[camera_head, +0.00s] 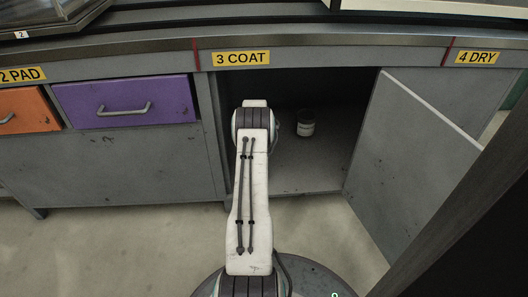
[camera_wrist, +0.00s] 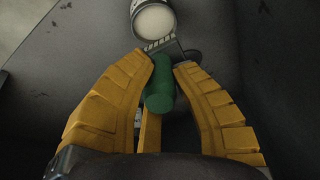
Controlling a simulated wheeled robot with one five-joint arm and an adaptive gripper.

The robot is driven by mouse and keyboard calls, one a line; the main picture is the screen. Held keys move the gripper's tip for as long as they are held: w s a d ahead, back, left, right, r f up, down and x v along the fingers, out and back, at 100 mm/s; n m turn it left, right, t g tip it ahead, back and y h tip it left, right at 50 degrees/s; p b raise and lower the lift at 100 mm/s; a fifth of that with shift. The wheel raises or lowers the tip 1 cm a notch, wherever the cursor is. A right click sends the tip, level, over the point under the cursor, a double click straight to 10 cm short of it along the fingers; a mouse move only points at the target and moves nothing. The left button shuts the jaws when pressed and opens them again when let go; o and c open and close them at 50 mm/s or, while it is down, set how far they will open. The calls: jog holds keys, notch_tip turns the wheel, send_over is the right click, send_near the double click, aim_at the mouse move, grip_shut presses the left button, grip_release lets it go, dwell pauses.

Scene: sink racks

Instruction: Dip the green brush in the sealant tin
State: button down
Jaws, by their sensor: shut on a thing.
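In the wrist view, my gripper (camera_wrist: 165,68) has its yellow fingers shut on the green brush (camera_wrist: 160,92). The brush's green handle lies between the fingers, and its dark head with pale bristles points away from me. The sealant tin (camera_wrist: 154,22) is just past the brush head, and its pale round top or contents face the camera. I cannot tell whether the bristles touch the tin. In the head view the sealant tin (camera_head: 306,123) stands upright on the cabinet floor. My gripper is hidden there behind my own arm, which reaches into the cabinet.
The open cabinet (camera_head: 290,170) sits under the yellow "3 COAT" label (camera_head: 241,57). Its door (camera_head: 415,150) stands open on the right. A purple drawer (camera_head: 125,102) and an orange drawer (camera_head: 25,110) are closed on the left. The cabinet floor right of the tin is clear.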

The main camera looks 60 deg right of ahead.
jog(key=shift+f+b, duration=0.3)
jog(key=shift+f, duration=2.05)
jog(key=shift+f, duration=0.6)
jog(key=shift+r, duration=0.15)
jog(key=shift+r+p, duration=1.7)
jog(key=shift+r, duration=1.7)
jog(key=shift+r, duration=0.1)
